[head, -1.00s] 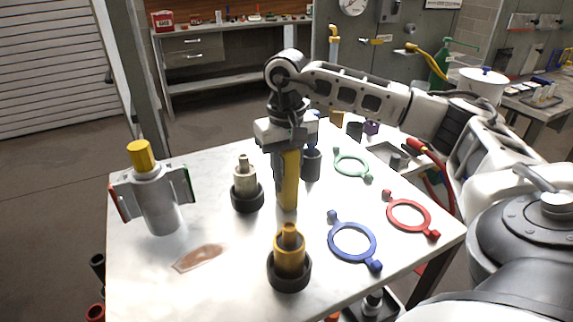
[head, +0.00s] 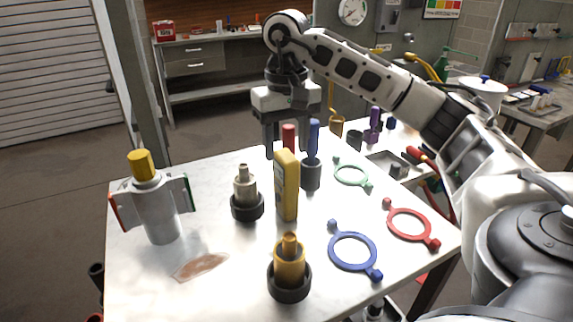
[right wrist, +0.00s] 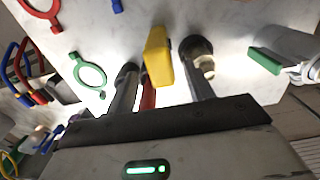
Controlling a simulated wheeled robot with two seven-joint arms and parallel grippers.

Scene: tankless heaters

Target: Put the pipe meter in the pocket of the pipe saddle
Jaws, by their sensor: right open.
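The pipe meter is a yellow block with a grey face (head: 286,187), standing upright on the white table. In the right wrist view the yellow meter (right wrist: 158,55) shows between and beyond the fingers. My right gripper (head: 292,149) is open and empty, just above the meter. Its two fingers also show in the right wrist view (right wrist: 160,82). What looks like the pipe saddle is a grey upright body with side plates edged red and green (head: 160,212) and a yellow cap, at the table's left. I cannot make out its pocket. My left gripper is out of view.
A dark cup (head: 311,174) is close behind. Blue (head: 352,251), red (head: 409,224) and green rings lie at the right. A brown patch (head: 201,267) marks the table's front left.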

